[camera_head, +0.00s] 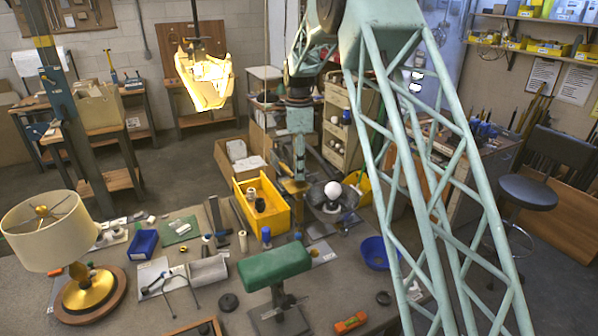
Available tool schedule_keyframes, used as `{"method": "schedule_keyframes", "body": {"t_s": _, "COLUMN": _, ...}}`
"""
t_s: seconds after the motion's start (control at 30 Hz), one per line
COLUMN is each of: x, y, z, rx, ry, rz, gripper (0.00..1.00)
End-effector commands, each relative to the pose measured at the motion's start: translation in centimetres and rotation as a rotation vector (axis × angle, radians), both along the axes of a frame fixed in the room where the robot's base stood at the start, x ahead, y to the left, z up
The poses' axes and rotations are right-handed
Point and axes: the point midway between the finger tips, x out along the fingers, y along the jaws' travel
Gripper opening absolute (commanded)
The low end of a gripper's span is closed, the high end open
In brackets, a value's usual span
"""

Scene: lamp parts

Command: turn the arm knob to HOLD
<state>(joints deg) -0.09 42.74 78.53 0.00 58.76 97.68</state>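My gripper (294,186) hangs at the end of my pale green arm, over the back middle of the workbench, beside a yellow bin. Its fingers are too small and cluttered to tell whether they are open or shut. A desk lamp with a green shade (274,266) stands near the front middle of the bench, on a dark square base (266,322). A small dark fitting (290,301) shows on its stem below the shade. I cannot tell whether this is the arm knob, and no HOLD mark is readable. My gripper is well behind this lamp, not touching it.
The yellow bin (284,214) holds small parts. A white globe bulb (333,190) stands right of my gripper. A lamp with a cream shade (50,231) is at left. A blue bowl (375,253) and an orange level (350,322) lie at right. A lit yellow lamp (205,79) hangs behind.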

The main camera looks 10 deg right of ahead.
Motion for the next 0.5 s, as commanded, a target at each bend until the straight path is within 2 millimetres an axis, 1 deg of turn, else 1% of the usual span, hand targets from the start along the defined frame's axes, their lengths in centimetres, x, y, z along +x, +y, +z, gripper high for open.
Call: {"method": "schedule_keyframes", "body": {"t_s": 0.5, "x": 0.1, "y": 0.0, "z": 7.2, "rx": 0.0, "ry": -0.003, "rz": 0.0, "gripper": 0.38}}
